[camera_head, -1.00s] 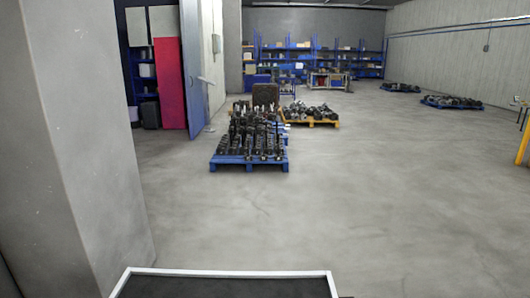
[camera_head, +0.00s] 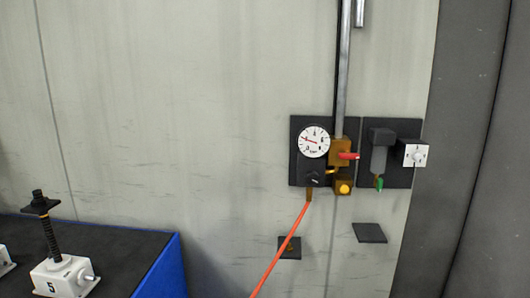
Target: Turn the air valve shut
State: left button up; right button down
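The air valve (camera_head: 341,151) is a brass body with a red lever (camera_head: 348,156). It sits on a dark wall panel, under a grey vertical pipe. The red lever points to the right, roughly level, across the line of the pipe. A round white pressure gauge (camera_head: 314,142) is just left of the valve, with a red needle. A yellow knob (camera_head: 344,189) sits below the valve. Neither of my grippers is in view.
An orange hose (camera_head: 281,248) runs down and left from the panel. A grey filter unit (camera_head: 380,150) with a green tip and a white box (camera_head: 413,154) are right of the valve. A screw jack marked 5 (camera_head: 65,277) stands on a dark-topped blue bench (camera_head: 158,265) at lower left.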

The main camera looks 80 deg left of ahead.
aim_at(347, 155)
jog(key=u, duration=2)
